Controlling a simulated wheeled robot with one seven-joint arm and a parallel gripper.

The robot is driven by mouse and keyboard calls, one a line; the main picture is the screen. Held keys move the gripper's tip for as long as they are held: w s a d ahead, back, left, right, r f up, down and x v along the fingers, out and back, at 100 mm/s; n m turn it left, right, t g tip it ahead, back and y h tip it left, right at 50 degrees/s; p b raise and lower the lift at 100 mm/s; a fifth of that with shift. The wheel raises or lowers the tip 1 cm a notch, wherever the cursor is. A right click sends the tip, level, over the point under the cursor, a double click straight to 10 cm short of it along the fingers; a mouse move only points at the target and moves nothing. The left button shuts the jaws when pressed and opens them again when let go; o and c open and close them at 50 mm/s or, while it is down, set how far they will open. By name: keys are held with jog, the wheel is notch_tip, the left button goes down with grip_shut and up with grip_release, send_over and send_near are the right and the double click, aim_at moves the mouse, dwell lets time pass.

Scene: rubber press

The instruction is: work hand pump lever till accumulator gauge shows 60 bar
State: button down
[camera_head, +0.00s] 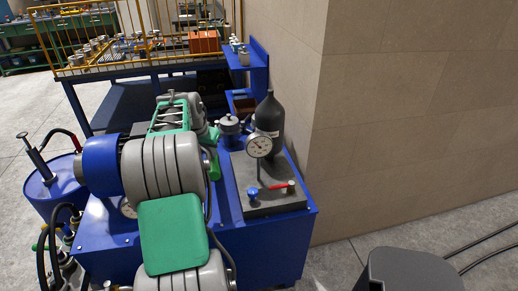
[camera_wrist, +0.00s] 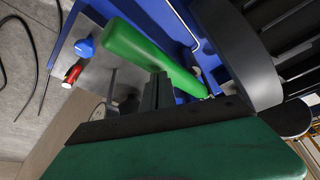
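The accumulator (camera_head: 269,123) is a black bottle standing at the back of the blue power unit. Its round white gauge (camera_head: 259,145) faces me; the needle's reading is too small to tell. A thick green cylinder, apparently the hand pump lever's grip (camera_wrist: 145,48), crosses the wrist view at a slant. A bit of green, likely the same grip, shows beside my arm in the head view (camera_head: 213,168). My gripper (camera_wrist: 157,88) has its dark fingers close together at the grip's lower edge. Their tips are partly hidden, so I cannot tell whether they clasp it.
A blue knob (camera_head: 253,193) and a red handle (camera_head: 281,187) sit on the grey top plate; they also show in the wrist view. A blue drum (camera_head: 55,188) with a pump stands left. A yellow-railed bench (camera_head: 100,72) is behind. A beige wall (camera_head: 415,120) closes the right.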

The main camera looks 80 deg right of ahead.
aim_at(211, 160)
jog(key=shift+f+b, duration=1.35)
jog(key=shift+f, duration=1)
notch_tip(211, 160, up, 12)
jog(key=p, duration=0.8)
jog(key=shift+r+p, duration=0.15)
jog(key=shift+p, duration=0.15)
dwell(2.0)
dwell(0.9)
